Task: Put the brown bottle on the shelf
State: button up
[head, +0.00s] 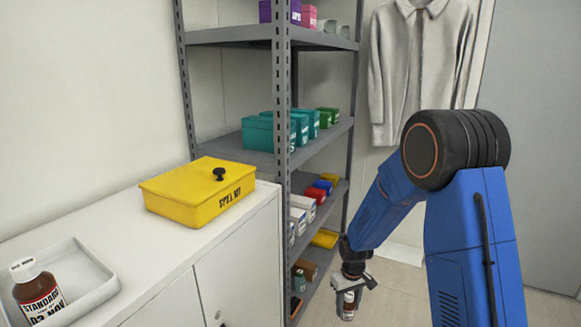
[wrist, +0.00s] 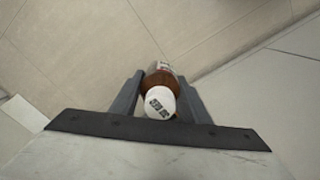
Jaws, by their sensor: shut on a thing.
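My gripper (head: 354,287) hangs low in front of the right side of the grey shelf (head: 225,36), outside it. It is shut on a brown bottle (head: 348,309) with a white cap. In the wrist view the bottle (wrist: 165,76) sits between the two fingers of my gripper (wrist: 160,82), its cap facing the camera. Its label is mostly hidden. Another brown bottle (head: 40,297) with a white cap and a label reading "STANDARD" stands in a white tray (head: 98,272) at the lower left, away from my gripper.
A yellow box marked "SPILL KIT" (head: 192,196) sits on the white cabinet (head: 150,262). The shelf levels hold teal boxes (head: 258,133), green, purple and pink boxes, and several smaller items lower down. A grey coat (head: 415,70) hangs on the wall behind my arm. Tiled floor lies below my gripper.

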jog(key=w+d+f+m, duration=0.2)
jog(key=w+d+f, duration=0.2)
jog(key=f, duration=0.2)
jog(key=w+d+f+m, duration=0.2)
jog(key=w+d+f, duration=0.1)
jog(key=d+f, duration=0.2)
notch_tip(320, 180, down, 2)
jog(key=shift+w+d+f, duration=0.15)
jog(key=shift+w, duration=0.2)
jog(key=shift+s+d, duration=0.1)
jog(key=shift+d, duration=0.05)
